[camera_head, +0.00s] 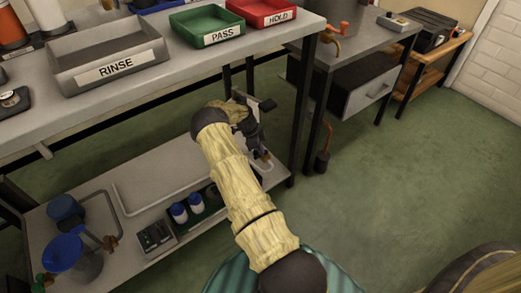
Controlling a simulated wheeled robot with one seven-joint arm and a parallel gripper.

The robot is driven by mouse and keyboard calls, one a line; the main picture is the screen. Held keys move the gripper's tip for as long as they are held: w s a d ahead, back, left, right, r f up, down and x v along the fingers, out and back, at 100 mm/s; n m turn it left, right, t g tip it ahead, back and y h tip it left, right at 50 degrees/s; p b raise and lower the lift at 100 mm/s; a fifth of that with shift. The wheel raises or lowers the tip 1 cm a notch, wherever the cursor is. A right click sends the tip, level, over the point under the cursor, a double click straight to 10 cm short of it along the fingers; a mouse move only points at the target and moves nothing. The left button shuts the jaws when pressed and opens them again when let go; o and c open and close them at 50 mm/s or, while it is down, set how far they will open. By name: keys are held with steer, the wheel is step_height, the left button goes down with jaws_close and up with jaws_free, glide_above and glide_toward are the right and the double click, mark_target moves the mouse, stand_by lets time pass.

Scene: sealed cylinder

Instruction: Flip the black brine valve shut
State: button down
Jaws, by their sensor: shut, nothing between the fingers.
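My arm, in a pale yellow sleeve, reaches out from the bottom of the view to the lower shelf. My gripper (263,155) points down over the shelf's right end, below the upper bench top. It is shut and holds nothing. A small clear or whitish dish (264,167) lies just under the fingertips; whether they touch it I cannot tell. I cannot make out the black brine valve for certain. A black fitting (321,161) sits at the foot of a red-orange pipe, right of my gripper and apart from it.
The upper bench holds a grey RINSE tray (108,57), a green PASS tray (207,25) and a red HOLD tray (268,10). The lower shelf holds blue-capped bottles (187,208), a meter (156,238) and a blue funnel (63,251). Green floor (400,200) at right is clear.

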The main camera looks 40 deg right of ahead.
steer(key=p+v, duration=0.3)
steer(key=v, duration=0.4)
steer(key=shift+a+r, duration=0.1)
steer(key=shift+r, duration=0.15)
steer(key=shift+w, duration=0.15)
